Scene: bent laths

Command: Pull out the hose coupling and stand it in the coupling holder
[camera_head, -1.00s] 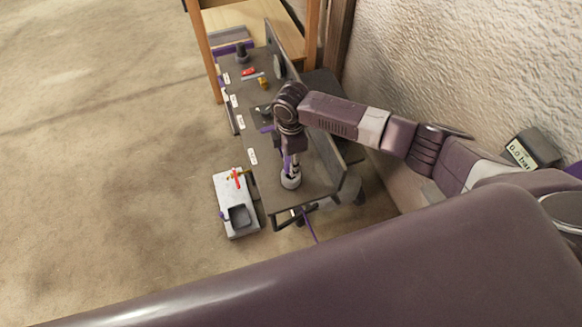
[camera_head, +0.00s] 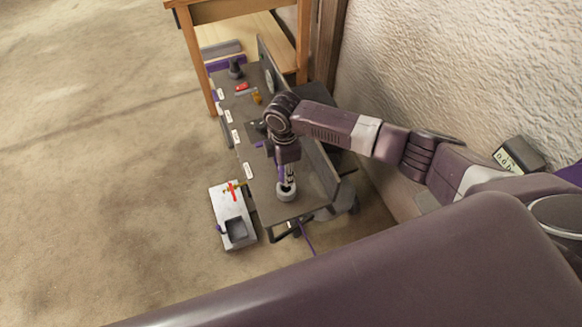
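My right arm comes in from the right and bends down over a grey cart top (camera_head: 318,185). My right gripper (camera_head: 287,183) points down at a round, pale grey ring-shaped piece (camera_head: 286,196) near the cart's front end. The fingertips are at or just above its opening. Something purple shows at the gripper, but I cannot tell whether it is the hose coupling or whether the fingers are closed on it. I cannot tell for sure whether the ring is the coupling holder. My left gripper is not in view.
A pale box (camera_head: 232,217) with a red lever (camera_head: 232,193) and a dark square recess is beside the cart's left edge. Small red, amber and dark items lie at the cart's far end. A wooden table (camera_head: 250,12) stands behind; a rough wall is on the right. Floor at left is clear.

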